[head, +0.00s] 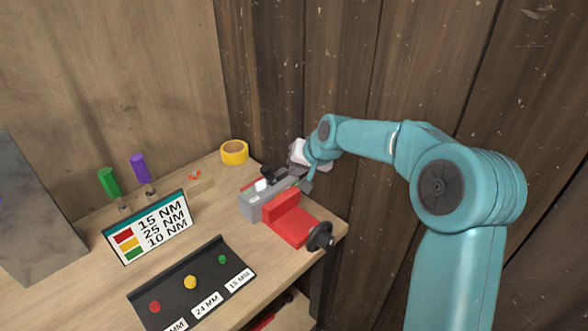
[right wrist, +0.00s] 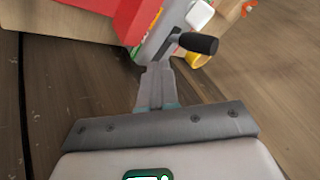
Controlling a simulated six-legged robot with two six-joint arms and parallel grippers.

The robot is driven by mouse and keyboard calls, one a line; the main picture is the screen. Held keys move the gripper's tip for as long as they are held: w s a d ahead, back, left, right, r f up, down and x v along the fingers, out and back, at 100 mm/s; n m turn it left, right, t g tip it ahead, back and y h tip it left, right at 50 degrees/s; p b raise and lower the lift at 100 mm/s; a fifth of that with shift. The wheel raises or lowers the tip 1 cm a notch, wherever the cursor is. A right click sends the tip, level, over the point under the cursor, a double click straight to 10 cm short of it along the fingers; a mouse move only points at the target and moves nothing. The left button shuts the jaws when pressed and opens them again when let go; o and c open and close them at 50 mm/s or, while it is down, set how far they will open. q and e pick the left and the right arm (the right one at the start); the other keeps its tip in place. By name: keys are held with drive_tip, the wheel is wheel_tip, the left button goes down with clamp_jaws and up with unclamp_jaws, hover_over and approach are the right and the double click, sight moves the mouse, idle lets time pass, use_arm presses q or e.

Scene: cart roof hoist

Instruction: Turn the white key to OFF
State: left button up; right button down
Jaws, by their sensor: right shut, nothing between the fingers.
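The white key (head: 261,185) stands on top of a grey box (head: 252,211) at the right end of the bench. In the right wrist view a white block (right wrist: 200,14), apparently the same key, shows at the top, partly cut off by the frame edge. A black handle (right wrist: 197,43) sticks out of the grey box (right wrist: 158,38) in front of it. My right gripper (right wrist: 159,68) is shut and empty beside the box, close to the black handle; I cannot tell whether it touches. In the head view it shows small at the box's right. My left gripper is not in view.
A red vise (head: 288,220) with a black handwheel (head: 320,236) stands beside the box. A yellow tape roll (head: 234,152) lies behind. A torque sign (head: 148,228) and a black tray (head: 185,281) are at left. A dark plank wall (head: 345,60) rises close behind my right arm.

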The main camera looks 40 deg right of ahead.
drive_tip(key=a+b+v, duration=0.1)
drive_tip(key=v, duration=0.8)
drive_tip(key=shift+s+a+r, duration=0.2)
drive_tip(key=shift+a+r, duration=0.05)
drive_tip(key=shift+r, duration=0.05)
drive_tip(key=shift+s+d, duration=0.1)
